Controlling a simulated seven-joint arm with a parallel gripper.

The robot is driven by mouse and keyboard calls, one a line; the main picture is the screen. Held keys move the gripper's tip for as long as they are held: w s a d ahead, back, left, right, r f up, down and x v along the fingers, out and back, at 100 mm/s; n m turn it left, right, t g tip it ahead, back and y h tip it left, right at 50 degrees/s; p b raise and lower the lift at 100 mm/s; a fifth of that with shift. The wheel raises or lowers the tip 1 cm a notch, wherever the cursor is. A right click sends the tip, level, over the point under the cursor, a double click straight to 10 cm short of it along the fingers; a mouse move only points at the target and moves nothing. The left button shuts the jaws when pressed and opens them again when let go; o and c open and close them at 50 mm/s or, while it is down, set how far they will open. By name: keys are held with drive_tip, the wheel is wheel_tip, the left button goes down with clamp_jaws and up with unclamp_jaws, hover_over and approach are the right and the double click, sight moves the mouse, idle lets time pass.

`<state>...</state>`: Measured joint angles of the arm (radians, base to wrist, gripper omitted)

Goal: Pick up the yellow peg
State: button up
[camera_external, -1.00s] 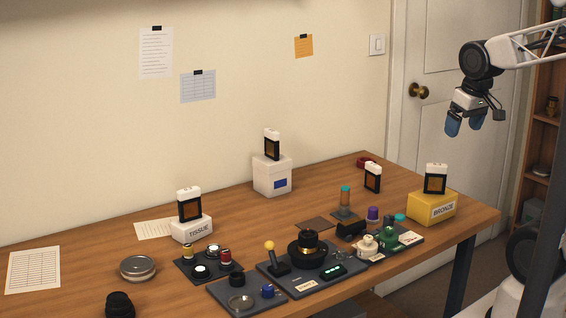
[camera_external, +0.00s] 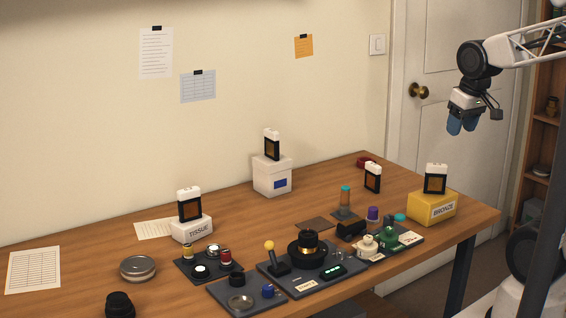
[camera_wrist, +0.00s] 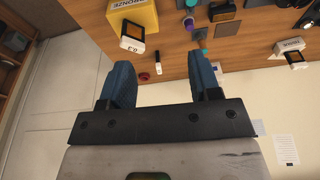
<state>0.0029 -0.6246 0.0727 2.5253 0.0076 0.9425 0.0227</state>
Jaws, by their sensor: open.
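The yellow peg (camera_external: 188,253) is a small upright cylinder at the back-left of a dark tray (camera_external: 190,268) on the left half of the table. A red peg (camera_external: 226,258) and pale round pieces share that tray. I cannot make out the yellow peg in the wrist view. My gripper (camera_external: 462,125) hangs high at the far right, well away from the peg and pointing down. Its blue fingers are spread apart and empty in the wrist view (camera_wrist: 162,82).
A yellow BRONZE box (camera_external: 432,209) stands at the table's right end and a white TISSUE box (camera_external: 192,229) behind the tray. The air between gripper and table is clear.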

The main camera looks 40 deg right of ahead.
drive_tip(key=w+a+f+m+g+y, duration=0.1)
drive_tip(key=w+a+f+m+y, duration=0.15)
drive_tip(key=w+a, duration=0.55)
drive_tip(key=w+a+f+m+g+y, duration=0.1)
drive_tip(key=w+a+f+m+y, duration=0.15)
drive_tip(key=w+a, duration=0.55)
drive_tip(key=w+a+f+m+g+y, duration=0.2)
drive_tip(key=w+a+y, duration=0.25)
drive_tip(key=a, duration=0.65)
drive_tip(key=w+a+f+m+y, duration=0.1)
drive_tip(key=w+a+f+m, duration=0.25)
drive_tip(key=a, duration=0.35)
drive_tip(key=w+a+f+m+y, duration=0.1)
drive_tip(key=w+a+f+m, duration=0.1)
drive_tip(key=w+a+f, duration=0.4)
drive_tip(key=m+t+y, duration=0.1)
drive_tip(key=m+y, duration=0.1)
drive_tip(key=m, duration=0.3)
approach(189, 254)
drive_tip(key=shift+w+d+r, duration=0.1)
drive_tip(key=shift+w+r, duration=0.45)
drive_tip(key=shift+r, duration=0.35)
drive_tip(key=shift+w+a+f, duration=0.1)
drive_tip(key=shift+a+f, duration=0.05)
drive_tip(key=shift+a, duration=0.05)
drive_tip(key=shift+a, duration=0.1)
drive_tip(key=shift+x, duration=1.2)
drive_tip(key=shift+f, duration=0.1)
